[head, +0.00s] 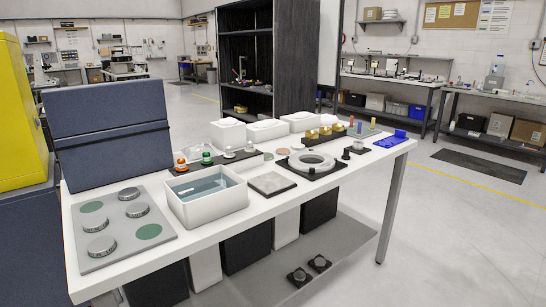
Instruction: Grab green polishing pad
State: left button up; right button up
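Two flat green discs lie on a grey plate (118,246) at the left end of the white table: one green disc (91,207) at the back left and one green disc (148,231) at the front right. Several thicker metal discs (101,246) share the plate. A small greenish disc (268,157) lies mid-table in a row of pale discs. I cannot tell for sure which of these is the polishing pad. Neither gripper is in view.
A white tub of liquid (208,205) stands right of the plate. Behind it is a black strip with coloured knobs (207,158). A square grey tile (272,183) and a white ring on a black base (311,162) lie further right. A dark blue panel (110,130) rises behind the plate.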

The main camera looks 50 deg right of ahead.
aim_at(206, 162)
jog(key=j+z, duration=0.1)
jog(key=z, duration=0.35)
jog(key=k+z, duration=0.1)
jog(key=z, duration=0.3)
jog(key=k+z, duration=0.1)
jog(key=z, duration=0.35)
